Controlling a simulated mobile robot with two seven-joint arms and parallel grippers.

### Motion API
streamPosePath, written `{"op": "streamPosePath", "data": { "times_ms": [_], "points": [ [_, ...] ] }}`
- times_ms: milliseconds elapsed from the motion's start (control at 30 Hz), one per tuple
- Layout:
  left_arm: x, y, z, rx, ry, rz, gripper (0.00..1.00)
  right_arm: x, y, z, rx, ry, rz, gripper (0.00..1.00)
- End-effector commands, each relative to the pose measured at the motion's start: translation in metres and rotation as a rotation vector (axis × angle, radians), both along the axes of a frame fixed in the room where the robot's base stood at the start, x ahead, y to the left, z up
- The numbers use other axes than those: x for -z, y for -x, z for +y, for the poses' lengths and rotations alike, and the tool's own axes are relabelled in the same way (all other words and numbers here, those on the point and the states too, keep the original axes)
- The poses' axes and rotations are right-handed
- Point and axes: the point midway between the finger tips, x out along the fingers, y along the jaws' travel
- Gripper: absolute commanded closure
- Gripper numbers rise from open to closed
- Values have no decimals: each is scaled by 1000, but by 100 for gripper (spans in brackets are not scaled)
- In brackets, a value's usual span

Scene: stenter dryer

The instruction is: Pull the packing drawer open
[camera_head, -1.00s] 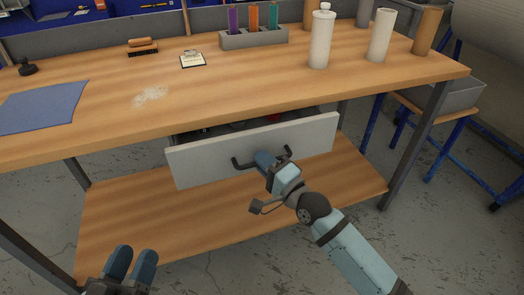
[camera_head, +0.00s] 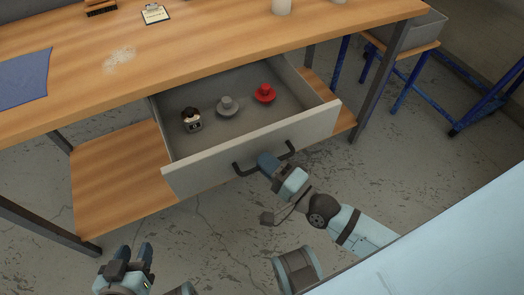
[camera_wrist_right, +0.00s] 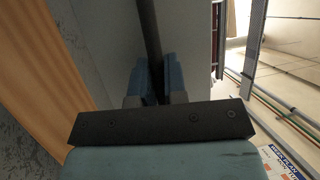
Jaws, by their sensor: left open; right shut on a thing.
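The packing drawer (camera_head: 185,177) under the wooden table is pulled well out, and its inside shows. Its dark bar handle (camera_head: 246,170) is on the front panel. My right gripper (camera_head: 266,161) is shut on the handle near its middle. In the right wrist view the dark handle bar (camera_wrist_right: 150,35) runs between the two blue fingers of this gripper (camera_wrist_right: 157,80). My left gripper (camera_head: 138,259) is open and empty, low at the left, apart from the drawer. The drawer holds a red knobbed piece (camera_head: 265,93), a grey one (camera_head: 228,106) and a small dark-and-white item (camera_head: 191,120).
The wooden tabletop (camera_head: 200,55) carries a blue cloth (camera_head: 22,78), a clipboard (camera_head: 154,14) and a brush (camera_head: 100,7). A lower shelf (camera_head: 115,180) lies beneath. A blue-legged stand (camera_head: 400,85) is at the right. The floor before the drawer is otherwise clear.

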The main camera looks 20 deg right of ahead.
Motion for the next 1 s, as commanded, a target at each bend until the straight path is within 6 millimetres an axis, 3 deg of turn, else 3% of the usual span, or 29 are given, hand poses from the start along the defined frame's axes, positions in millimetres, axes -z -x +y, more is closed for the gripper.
{"op": "streamPosePath", "data": {
  "times_ms": [367, 400, 733, 933, 967, 1000],
  "points": [
    [1, 0, 0, -1, -1, 4, 57, 0, 1, 0, 0, 0, -1, 100],
    [1, 0, 0, -1, -1, 4, 57, 0, 1, 0, 0, 1, 0, 78],
    [-1, 0, 0, -1, -1, 4, 57, -3, 1, 0, 0, 0, -1, 78],
    [-9, 1, 1, -2, -10, 9, 57, -33, 1, 0, 2, -2, -4, 78],
    [-10, 1, 2, -2, -13, 11, 57, -41, 1, 0, 2, -3, -6, 72],
    [-11, 1, 3, -3, -18, 15, 57, -51, 1, 0, 2, -4, -8, 57]
  ]
}}
